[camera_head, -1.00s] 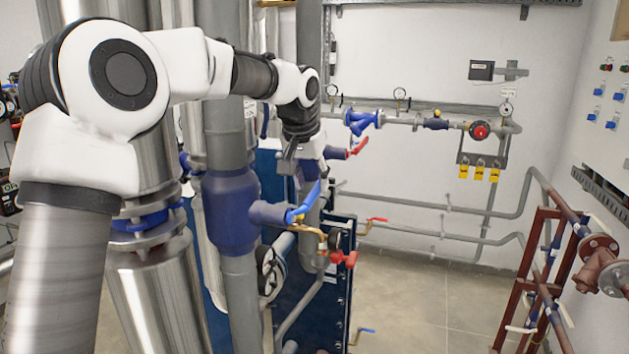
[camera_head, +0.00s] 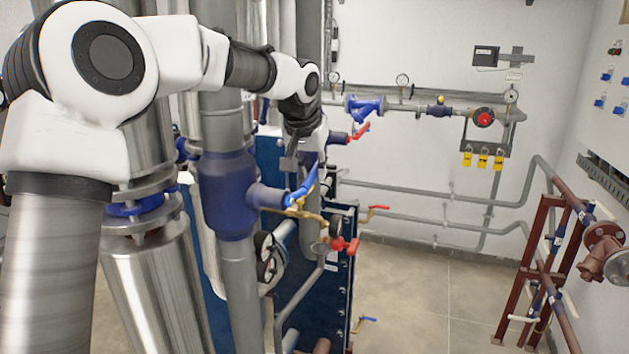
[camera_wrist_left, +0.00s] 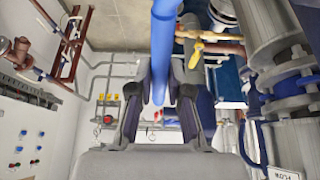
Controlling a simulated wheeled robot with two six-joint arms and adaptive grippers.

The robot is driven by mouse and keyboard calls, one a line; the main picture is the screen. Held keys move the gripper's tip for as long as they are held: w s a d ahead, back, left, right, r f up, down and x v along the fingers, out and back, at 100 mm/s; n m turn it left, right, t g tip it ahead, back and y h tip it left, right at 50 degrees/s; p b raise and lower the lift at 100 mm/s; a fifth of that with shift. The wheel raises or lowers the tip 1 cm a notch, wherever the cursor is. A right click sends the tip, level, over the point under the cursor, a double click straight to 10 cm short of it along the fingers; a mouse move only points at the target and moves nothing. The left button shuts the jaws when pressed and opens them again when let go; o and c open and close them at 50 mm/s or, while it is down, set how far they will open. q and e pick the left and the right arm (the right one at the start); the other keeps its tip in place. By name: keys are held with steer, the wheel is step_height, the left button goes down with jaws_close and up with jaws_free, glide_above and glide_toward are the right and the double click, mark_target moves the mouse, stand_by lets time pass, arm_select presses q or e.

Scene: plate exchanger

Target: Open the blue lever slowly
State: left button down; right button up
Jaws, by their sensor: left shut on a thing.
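The blue lever (camera_head: 304,187) sits on a valve with a yellow fitting (camera_head: 296,205), on a branch of the thick blue-and-grey vertical pipe. It slants up to the right in the head view. My left gripper (camera_head: 304,168) reaches it from above, partly hiding its upper end. In the left wrist view the lever (camera_wrist_left: 165,40) runs down from the top edge between the two dark fingers of my left gripper (camera_wrist_left: 160,82). The fingers are shut on it. My right gripper is in neither view.
Red valve handles (camera_head: 346,246) stand just below and right of the lever. The vertical pipe (camera_head: 229,195) is close on the left. A dark blue plate exchanger (camera_head: 337,285) stands below. Open floor (camera_head: 430,290) lies to the right, before a brown pipe rack (camera_head: 540,260).

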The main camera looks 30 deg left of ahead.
mark_target(304, 185)
arm_select(q)
steer(key=shift+r, duration=0.2)
steer(key=shift+r+t, duration=0.25)
steer(key=shift+t, duration=0.05)
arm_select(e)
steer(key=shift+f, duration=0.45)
arm_select(q)
steer(key=c, duration=1.1)
jaws_free()
steer(key=shift+w+f, duration=0.1)
steer(key=shift+f, duration=0.05)
steer(key=v, duration=1.2)
steer(key=shift+w, duration=0.15)
